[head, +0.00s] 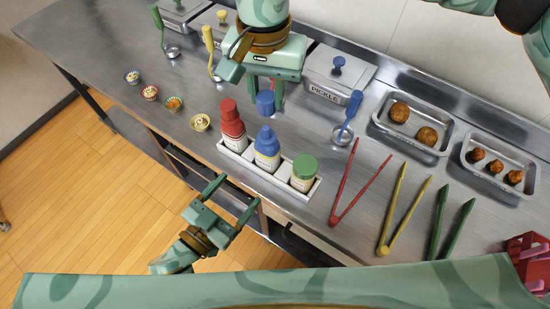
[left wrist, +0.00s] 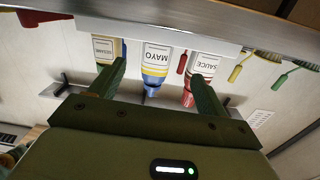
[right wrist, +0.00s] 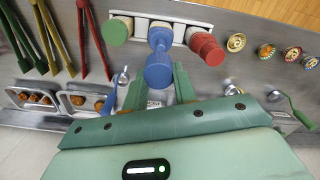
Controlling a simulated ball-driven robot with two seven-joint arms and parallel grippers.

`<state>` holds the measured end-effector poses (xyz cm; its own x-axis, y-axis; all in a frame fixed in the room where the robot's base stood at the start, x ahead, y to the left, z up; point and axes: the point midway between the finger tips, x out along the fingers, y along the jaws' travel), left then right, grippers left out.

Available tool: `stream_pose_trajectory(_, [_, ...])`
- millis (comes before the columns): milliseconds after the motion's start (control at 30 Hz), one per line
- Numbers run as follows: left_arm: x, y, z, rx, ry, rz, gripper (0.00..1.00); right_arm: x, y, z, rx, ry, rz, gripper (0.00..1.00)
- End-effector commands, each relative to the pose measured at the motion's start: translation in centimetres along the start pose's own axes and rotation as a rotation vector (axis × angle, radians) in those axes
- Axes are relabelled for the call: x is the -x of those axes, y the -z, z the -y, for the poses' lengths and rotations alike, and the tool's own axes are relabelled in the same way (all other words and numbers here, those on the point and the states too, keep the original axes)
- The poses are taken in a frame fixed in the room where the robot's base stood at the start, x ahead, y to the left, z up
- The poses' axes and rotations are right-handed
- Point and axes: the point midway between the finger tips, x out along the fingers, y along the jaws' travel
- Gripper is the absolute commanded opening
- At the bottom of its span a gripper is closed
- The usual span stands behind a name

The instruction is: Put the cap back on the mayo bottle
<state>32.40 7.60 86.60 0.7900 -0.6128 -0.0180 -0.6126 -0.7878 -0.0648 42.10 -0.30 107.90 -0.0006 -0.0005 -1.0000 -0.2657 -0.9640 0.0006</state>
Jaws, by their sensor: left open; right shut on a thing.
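The mayo bottle (head: 267,150) stands upright in the middle of a white holder (head: 236,157), its blue nozzle top showing. It also shows in the left wrist view (left wrist: 157,57), label facing that camera. My right gripper (head: 265,90) is shut on the blue cap (head: 265,104), behind the mayo bottle and apart from it. In the right wrist view the cap (right wrist: 158,72) shows between the fingers, with the mayo bottle's blue top (right wrist: 160,37) beyond. My left gripper (head: 235,196) is open and empty in front of the holder; its fingers appear on either side of the mayo bottle in its wrist view.
A red sauce bottle (head: 231,121) and a green-topped sesame bottle (head: 304,171) flank the mayo bottle closely. Red tongs (head: 348,192) and a blue-handled ladle (head: 349,115) lie to the right. Small cups (head: 200,122) stand left. Lidded metal containers (head: 336,73) line the back.

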Motion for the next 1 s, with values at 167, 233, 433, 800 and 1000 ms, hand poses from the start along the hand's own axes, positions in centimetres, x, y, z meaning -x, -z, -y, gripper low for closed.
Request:
stream_pose_trajectory(167, [0.0,0.4,-0.3,0.064,-0.019,-0.021,0.76,0.0,0.0,0.1,0.056,0.0,0.0,0.03])
stream_pose_trajectory(233, [0.0,0.3,-0.3,0.065,-0.018,-0.02,0.76,0.0,0.0,0.1,0.056,0.0,0.0,0.03])
stream_pose_trajectory(433, [-0.1,0.3,-0.3,0.064,-0.017,-0.019,0.76,0.0,0.0,0.1,0.054,-0.001,0.0,0.03])
stream_pose_trajectory(800, [-5.1,0.5,-0.3,0.063,-0.016,-0.022,0.76,0.0,0.0,0.1,0.053,-0.001,0.0,0.03])
stream_pose_trajectory(1000, [-8.8,0.5,-0.4,0.063,-0.016,-0.021,0.76,0.0,0.0,0.1,0.053,-0.001,0.0,0.03])
